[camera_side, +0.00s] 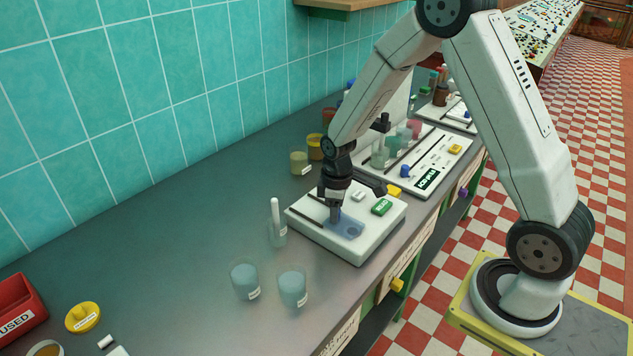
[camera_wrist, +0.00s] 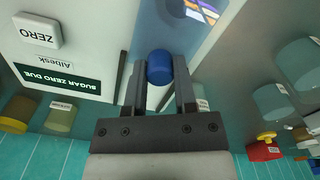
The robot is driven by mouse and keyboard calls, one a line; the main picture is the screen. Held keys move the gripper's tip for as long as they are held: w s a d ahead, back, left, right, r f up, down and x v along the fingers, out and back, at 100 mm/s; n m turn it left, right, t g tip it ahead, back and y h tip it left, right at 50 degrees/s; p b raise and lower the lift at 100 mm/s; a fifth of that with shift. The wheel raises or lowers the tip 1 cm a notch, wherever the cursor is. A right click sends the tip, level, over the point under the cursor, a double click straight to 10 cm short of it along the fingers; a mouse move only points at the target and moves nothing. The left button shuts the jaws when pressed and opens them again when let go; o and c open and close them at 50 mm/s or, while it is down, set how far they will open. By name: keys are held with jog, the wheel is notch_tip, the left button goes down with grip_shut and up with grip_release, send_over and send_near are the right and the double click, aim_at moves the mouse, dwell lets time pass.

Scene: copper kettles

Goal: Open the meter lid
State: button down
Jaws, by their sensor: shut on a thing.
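The meter is a white box (camera_side: 365,236) on the counter below my gripper. It also shows in the wrist view (camera_wrist: 75,25), with a ZERO button and a green display reading SUGAR ZERO DUE. A see-through blue lid (camera_side: 349,229) lies about flat on its top; part of it shows in the wrist view (camera_wrist: 144,30). My gripper (camera_side: 334,216) points down at the lid. In the wrist view, its fingers (camera_wrist: 160,80) are shut on the round blue knob (camera_wrist: 160,67). The fingers hide the knob in the side view.
Two cups of pale blue liquid (camera_side: 292,287) (camera_side: 245,281) stand in front of the meter. A small vessel with a white stick (camera_side: 277,225) is close at its left. Jars (camera_side: 299,162) and another white instrument (camera_side: 436,160) stand behind. The tiled wall borders the counter.

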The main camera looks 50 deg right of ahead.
aim_at(309, 208)
jog(key=w, duration=0.8)
jog(key=shift+c, duration=2)
grip_release()
jog(key=shift+r, duration=0.1)
notch_tip(309, 208, up, 8)
jog(key=shift+f, duration=0.2)
jog(key=shift+s, duration=0.1)
